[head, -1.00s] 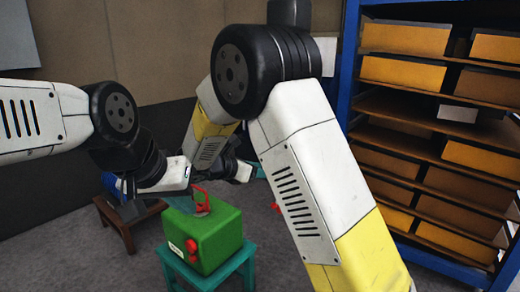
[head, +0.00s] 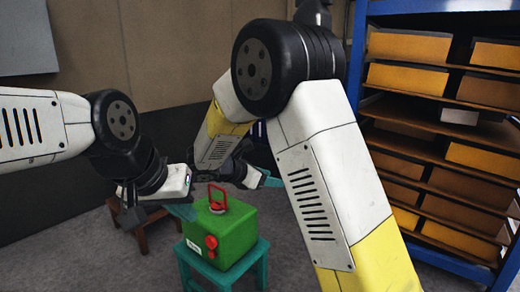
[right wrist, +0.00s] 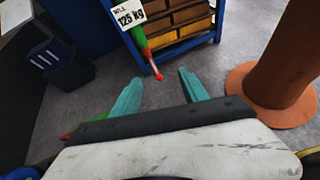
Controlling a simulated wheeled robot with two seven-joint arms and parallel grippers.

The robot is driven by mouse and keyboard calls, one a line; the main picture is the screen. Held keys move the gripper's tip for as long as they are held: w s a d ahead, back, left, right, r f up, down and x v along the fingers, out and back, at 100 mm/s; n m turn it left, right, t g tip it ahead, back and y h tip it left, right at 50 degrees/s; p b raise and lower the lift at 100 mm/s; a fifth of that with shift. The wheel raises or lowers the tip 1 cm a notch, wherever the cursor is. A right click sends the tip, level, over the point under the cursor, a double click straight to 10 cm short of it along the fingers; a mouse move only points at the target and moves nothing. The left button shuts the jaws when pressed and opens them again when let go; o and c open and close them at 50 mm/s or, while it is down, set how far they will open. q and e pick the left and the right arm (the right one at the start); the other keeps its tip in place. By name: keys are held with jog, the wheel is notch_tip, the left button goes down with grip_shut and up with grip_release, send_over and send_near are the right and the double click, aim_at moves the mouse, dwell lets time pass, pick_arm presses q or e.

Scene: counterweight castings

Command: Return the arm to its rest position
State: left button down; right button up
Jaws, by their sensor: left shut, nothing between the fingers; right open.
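A green casting (head: 226,240) with a red handle (head: 217,199) on top and red fittings on its front sits on a teal stool (head: 222,275). My left gripper (head: 183,211), with teal fingers, is at the left of the casting's top, apart from the handle. It is shut and empty. My right gripper (head: 272,181) is behind and to the right of the casting, partly hidden by my right arm. In the right wrist view its two teal fingers are spread, with nothing held between them (right wrist: 160,90).
A blue rack (head: 357,60) with yellow bins stands at the right. In the right wrist view are a hanging green-and-red piece (right wrist: 143,45) beside a "125 kg" label, a dark blue bin (right wrist: 62,66) and a brown post (right wrist: 285,55).

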jog(key=s+d+r+m+g+y, duration=0.2)
jog(key=s+d+m+g+y, duration=0.3)
jog(key=s+d+m, duration=0.7)
jog(key=s+r+m+t+y, duration=0.1)
jog(key=s+r+m+y, duration=0.1)
jog(key=s+m, duration=0.4)
jog(key=s+r+m+t+y, duration=0.2)
jog(key=s+m, duration=0.4)
jog(key=s, duration=0.3)
jog(key=a+r+y, duration=0.1)
jog(key=y, duration=0.1)
jog(key=shift+s+m+y, duration=0.15)
jog(key=shift+m+y, duration=0.15)
jog(key=shift+y, duration=0.1)
dwell(0.9)
